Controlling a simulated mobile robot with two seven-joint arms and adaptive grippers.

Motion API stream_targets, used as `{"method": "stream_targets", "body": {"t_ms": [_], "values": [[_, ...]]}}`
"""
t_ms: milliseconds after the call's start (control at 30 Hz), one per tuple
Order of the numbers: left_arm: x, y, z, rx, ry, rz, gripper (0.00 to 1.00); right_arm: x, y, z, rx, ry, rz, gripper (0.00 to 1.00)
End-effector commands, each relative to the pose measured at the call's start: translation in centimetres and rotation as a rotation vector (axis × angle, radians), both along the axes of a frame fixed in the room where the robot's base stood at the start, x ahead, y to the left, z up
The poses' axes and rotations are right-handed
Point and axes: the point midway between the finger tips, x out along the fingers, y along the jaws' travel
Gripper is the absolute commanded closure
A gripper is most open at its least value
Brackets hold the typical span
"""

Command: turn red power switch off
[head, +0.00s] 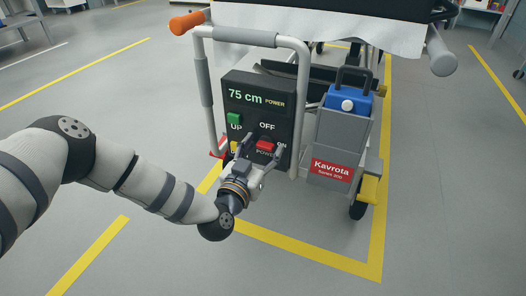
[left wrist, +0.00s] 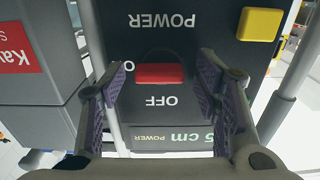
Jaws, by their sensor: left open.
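The red power switch (head: 265,146) is on the lower front of a black control panel (head: 240,90). OFF is printed above it, and POWER below it is partly covered by my gripper. My left gripper (head: 266,150) is open in front of the panel, its fingers on either side of the switch. In the left wrist view, which is upside down, the red switch (left wrist: 160,74) lies between the two spread purple finger pads, with nothing held. Contact with the panel cannot be told. A label left of the switch there is partly hidden by a finger. My right gripper is not in view.
The panel has a display reading 75 cm, a green UP button (head: 234,119) and a yellow button (left wrist: 259,24). A grey Kavrota box (head: 338,140) with a blue top stands to the right. White frame tubes (head: 301,100) flank the panel. Floor in front is clear.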

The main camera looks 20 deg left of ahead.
Motion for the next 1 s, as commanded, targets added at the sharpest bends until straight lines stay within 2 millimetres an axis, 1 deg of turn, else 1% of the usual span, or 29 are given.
{"method": "stream_targets", "body": {"t_ms": [67, 100, 267, 300, 500, 667, 867, 1000], "values": [[0.0, 0.0, 0.0, 0.000, 0.000, 0.000, 0.43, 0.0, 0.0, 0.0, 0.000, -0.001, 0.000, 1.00], [0.0, 0.0, 0.0, 0.000, 0.000, 0.000, 0.46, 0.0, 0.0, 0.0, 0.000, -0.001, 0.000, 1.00], [-0.1, 0.0, 0.0, 0.000, 0.000, -0.001, 0.82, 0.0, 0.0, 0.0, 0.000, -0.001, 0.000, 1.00], [-0.1, 0.0, 0.0, 0.000, 0.000, 0.000, 0.91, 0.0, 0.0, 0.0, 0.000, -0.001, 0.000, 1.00], [-0.1, 0.0, 0.0, -0.004, 0.001, 0.000, 0.91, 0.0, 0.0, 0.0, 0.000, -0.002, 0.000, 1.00], [-0.1, 0.0, 0.1, -0.041, 0.001, -0.001, 0.91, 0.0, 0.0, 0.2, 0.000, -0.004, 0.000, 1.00], [-0.1, 0.0, 0.2, -0.161, 0.005, -0.002, 0.91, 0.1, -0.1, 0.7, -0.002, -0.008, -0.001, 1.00], [-0.1, 0.0, 0.2, -0.284, 0.009, -0.002, 0.91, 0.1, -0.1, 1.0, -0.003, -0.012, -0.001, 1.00]]}}
